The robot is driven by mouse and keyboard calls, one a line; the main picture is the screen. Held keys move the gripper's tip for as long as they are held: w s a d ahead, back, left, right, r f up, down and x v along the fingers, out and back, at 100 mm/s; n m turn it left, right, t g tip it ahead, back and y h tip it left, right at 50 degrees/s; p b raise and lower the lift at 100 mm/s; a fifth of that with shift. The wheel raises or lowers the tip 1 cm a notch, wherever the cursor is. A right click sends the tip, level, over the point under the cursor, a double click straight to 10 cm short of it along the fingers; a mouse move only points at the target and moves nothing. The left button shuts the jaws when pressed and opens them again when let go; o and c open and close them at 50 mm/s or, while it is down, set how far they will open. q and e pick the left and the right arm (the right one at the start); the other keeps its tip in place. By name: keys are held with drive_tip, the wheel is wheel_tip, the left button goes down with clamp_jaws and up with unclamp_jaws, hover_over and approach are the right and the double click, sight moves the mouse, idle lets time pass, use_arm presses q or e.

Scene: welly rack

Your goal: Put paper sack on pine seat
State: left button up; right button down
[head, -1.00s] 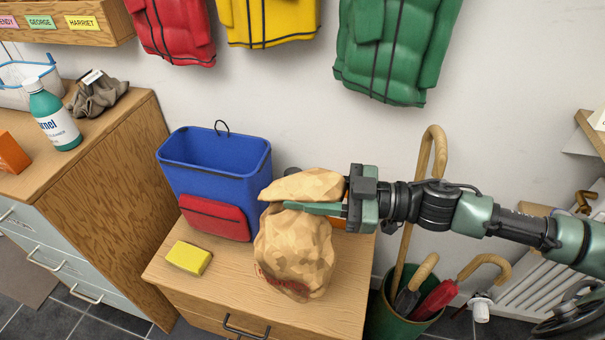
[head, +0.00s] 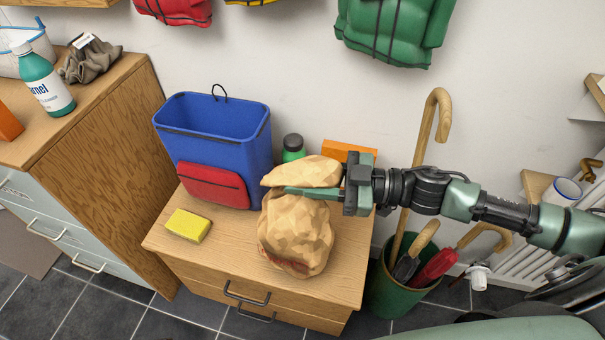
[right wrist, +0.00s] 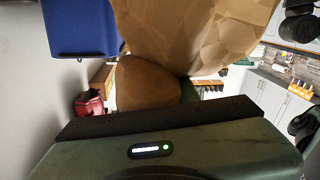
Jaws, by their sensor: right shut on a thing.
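The paper sack (head: 298,232) is tan and crumpled, with reddish print near its bottom. My right gripper (head: 312,191) is shut on its upper part, coming in from the right. The sack is in front of or over the low wooden drawer unit (head: 338,285); I cannot tell whether it touches the top. In the right wrist view the sack (right wrist: 195,35) fills the upper middle, just beyond the gripper body. I cannot pick out for certain which thing is the pine seat. My left gripper is not in view.
On the drawer unit are a blue bag (head: 215,130) with a red pocket, a yellow sponge (head: 187,226), a green jar (head: 293,147) and an orange box (head: 345,151). A green bin (head: 390,298) with canes stands to its right. A taller cabinet (head: 105,165) is at the left.

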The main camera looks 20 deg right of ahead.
drive_tip(key=shift+r, duration=0.2)
drive_tip(key=c, duration=1.3)
unclamp_jaws()
drive_tip(key=shift+f, duration=0.3)
drive_tip(key=shift+o, duration=1.3)
drive_tip(key=shift+r, duration=0.2)
drive_tip(key=shift+s+d+f, duration=0.1)
drive_tip(key=shift+s+d, duration=0.05)
drive_tip(key=shift+d, duration=0.15)
drive_tip(key=p+v, duration=0.1)
drive_tip(key=v, duration=0.4)
drive_tip(key=shift+s+d, duration=0.15)
drive_tip(key=shift+d, duration=0.1)
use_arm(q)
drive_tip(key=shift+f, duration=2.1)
use_arm(e)
drive_tip(key=shift+s+d, duration=0.25)
drive_tip(key=shift+d, duration=0.35)
